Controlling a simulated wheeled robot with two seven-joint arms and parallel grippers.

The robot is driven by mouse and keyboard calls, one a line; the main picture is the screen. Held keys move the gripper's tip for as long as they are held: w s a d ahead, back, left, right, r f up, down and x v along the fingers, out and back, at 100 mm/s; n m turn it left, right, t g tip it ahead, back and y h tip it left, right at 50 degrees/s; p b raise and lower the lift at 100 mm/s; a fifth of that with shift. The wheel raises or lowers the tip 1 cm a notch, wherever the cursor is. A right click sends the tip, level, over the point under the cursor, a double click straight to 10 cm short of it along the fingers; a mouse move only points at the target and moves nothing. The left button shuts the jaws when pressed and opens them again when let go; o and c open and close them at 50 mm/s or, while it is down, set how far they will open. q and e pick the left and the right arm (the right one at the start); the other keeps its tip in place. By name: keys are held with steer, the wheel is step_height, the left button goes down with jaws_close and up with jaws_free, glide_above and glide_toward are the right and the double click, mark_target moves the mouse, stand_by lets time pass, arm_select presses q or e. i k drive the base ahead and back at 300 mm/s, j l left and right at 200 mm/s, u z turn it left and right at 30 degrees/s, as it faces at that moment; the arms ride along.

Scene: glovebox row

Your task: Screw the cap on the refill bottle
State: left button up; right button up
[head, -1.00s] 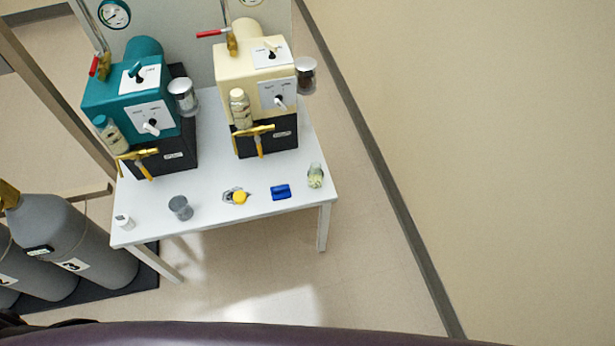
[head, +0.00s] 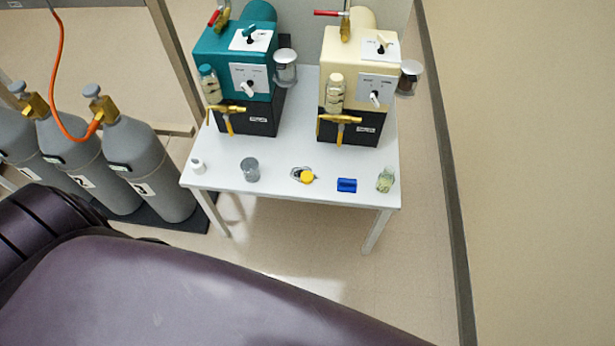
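A clear bottle (head: 386,178) with pale green contents stands upright at the right end of the white table (head: 225,183). It may be the refill bottle; no cap is clear on its top. A round yellow piece (head: 306,176), possibly a cap, lies on or against a small grey-and-dark item (head: 297,172) near the front middle of the table. A small white container (head: 198,166) stands at the left end. A grey see-through jar (head: 250,169) stands right of it. Neither of my grippers is in view.
A blue block (head: 346,185) lies beside the clear bottle. A teal machine (head: 232,49) and a cream machine (head: 347,52) stand behind, each with a capped bottle on its front. Grey gas cylinders (head: 146,160) stand left of the table. A wall is at right.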

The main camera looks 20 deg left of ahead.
mark_target(386, 179)
steer(key=i+j, duration=0.1)
steer(key=j, duration=0.3)
steer(key=i+j, duration=0.15)
steer(key=j, duration=0.25)
steer(key=i+j, duration=0.1)
steer(key=j, duration=0.25)
steer(key=i+j, duration=0.15)
steer(key=j, duration=0.25)
steer(key=i+j, duration=0.1)
steer(key=j, duration=0.3)
steer(key=i+z, duration=0.05)
